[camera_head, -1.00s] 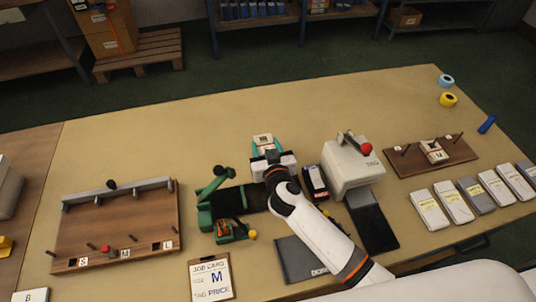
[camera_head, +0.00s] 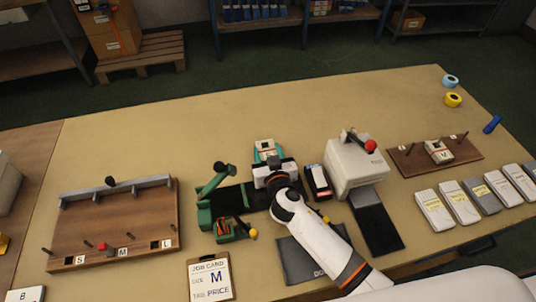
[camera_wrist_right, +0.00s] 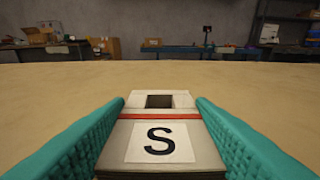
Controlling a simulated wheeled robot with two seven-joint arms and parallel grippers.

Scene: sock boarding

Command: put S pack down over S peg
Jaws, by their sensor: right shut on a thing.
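My right gripper (camera_head: 267,152) is shut on the S pack (camera_head: 266,144), above the middle of the table. The right wrist view shows the pack (camera_wrist_right: 158,158) between the teal fingers, with a black S on a white label, a red band and a square hole near its far end. The wooden peg board (camera_head: 411,166) stands at the right with upright pegs. Its left peg (camera_head: 408,149), apparently the S peg, is bare and well right of the gripper; its tiny label is hard to read. An M pack (camera_head: 439,152) sits at the middle peg. My left gripper is out of view.
A white machine (camera_head: 352,168) with a red knob stands between my right gripper and the peg board. Several grey and white packs (camera_head: 434,210) lie in front of the board. A green device (camera_head: 205,212) stands left of the gripper. A larger board (camera_head: 117,213) lies farther left.

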